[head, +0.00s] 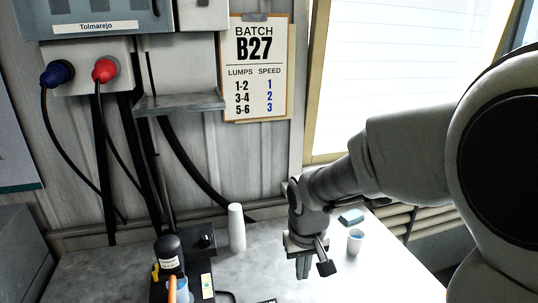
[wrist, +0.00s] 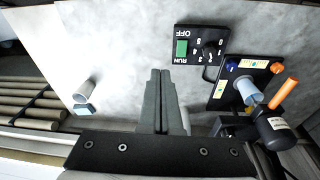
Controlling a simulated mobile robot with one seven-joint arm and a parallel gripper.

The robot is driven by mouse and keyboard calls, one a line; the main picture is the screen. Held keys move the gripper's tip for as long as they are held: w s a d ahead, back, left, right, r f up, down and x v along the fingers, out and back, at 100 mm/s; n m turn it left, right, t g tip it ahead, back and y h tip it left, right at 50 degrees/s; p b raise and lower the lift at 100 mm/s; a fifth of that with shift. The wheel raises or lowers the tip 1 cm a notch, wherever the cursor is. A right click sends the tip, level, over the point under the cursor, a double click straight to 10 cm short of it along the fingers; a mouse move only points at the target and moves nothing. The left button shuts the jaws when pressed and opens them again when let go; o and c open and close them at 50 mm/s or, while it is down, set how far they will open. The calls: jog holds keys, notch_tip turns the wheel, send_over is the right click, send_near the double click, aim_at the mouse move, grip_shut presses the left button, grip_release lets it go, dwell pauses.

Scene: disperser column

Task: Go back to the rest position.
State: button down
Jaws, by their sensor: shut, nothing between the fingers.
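My gripper (head: 303,266) is shut and empty, pointing down above the bench in the head view. Its closed fingers (wrist: 160,75) also show in the wrist view, over bare grey bench surface. The disperser (head: 170,262), with a black motor head, stands at the lower left of the head view. In the wrist view the disperser (wrist: 268,127) is at the right, with a light blue cup and an orange handle beside it. A black control box (wrist: 201,45) with a dial, a green button and the marks RUN and OFF lies on the bench.
A white cup (head: 355,241) and a blue block (head: 351,217) are on the bench right of my gripper. A stack of white cups (head: 236,228) stands near the wall. A batch sheet (head: 257,70) hangs above. A small shelf (head: 180,103) juts from the wall.

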jog(key=s+d+r+m+t, duration=0.2)
jog(key=s+d+r, duration=0.5)
jog(key=s+r, duration=0.5)
jog(key=s+t, duration=0.1)
jog(key=s, duration=0.2)
jog(key=shift+s+r+t, duration=0.25)
jog(key=shift+s+t, duration=0.05)
